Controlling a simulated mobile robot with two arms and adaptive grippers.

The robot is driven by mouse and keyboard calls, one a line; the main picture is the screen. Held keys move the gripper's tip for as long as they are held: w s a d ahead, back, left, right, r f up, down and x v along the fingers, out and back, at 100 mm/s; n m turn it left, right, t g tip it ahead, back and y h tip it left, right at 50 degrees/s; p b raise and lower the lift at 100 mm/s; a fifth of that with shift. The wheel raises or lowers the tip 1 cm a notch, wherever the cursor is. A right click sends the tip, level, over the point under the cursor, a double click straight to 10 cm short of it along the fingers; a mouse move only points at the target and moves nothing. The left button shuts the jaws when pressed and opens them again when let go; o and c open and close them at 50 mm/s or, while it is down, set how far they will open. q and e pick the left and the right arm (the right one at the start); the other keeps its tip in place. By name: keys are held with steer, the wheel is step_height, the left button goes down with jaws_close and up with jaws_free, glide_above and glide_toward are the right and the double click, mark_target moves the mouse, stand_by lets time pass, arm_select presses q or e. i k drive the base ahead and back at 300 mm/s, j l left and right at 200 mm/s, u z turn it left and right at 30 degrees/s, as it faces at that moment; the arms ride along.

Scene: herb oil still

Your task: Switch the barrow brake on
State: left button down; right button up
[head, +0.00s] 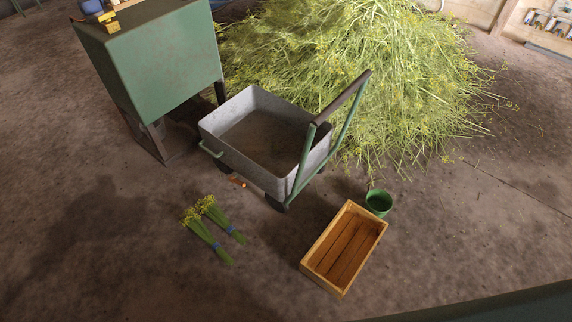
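The barrow (222,141) stands on the floor in the middle of the head view. It has an empty grey metal tray, a green push frame with a dark grip bar (341,97) on its right side, and dark wheels. A small orange lever (237,182), which looks like the brake, shows low by the barrow's near side, close to a wheel. It is too small to tell which way it is set. Neither of my grippers is in view.
A green cabinet (160,60) stands left of the barrow. A large heap of cut herbs (370,75) lies behind it. Two tied herb bundles (212,235) lie in front. A wooden crate (318,250) and green bucket (378,202) stand at right. The floor at lower left is clear.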

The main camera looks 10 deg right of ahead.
mark_target(232, 179)
steer(key=i+j+z, duration=0.25)
steer(key=z, duration=0.15)
steer(key=i+j+z, duration=0.2)
steer(key=j+z, duration=0.25)
steer(key=j, duration=0.1)
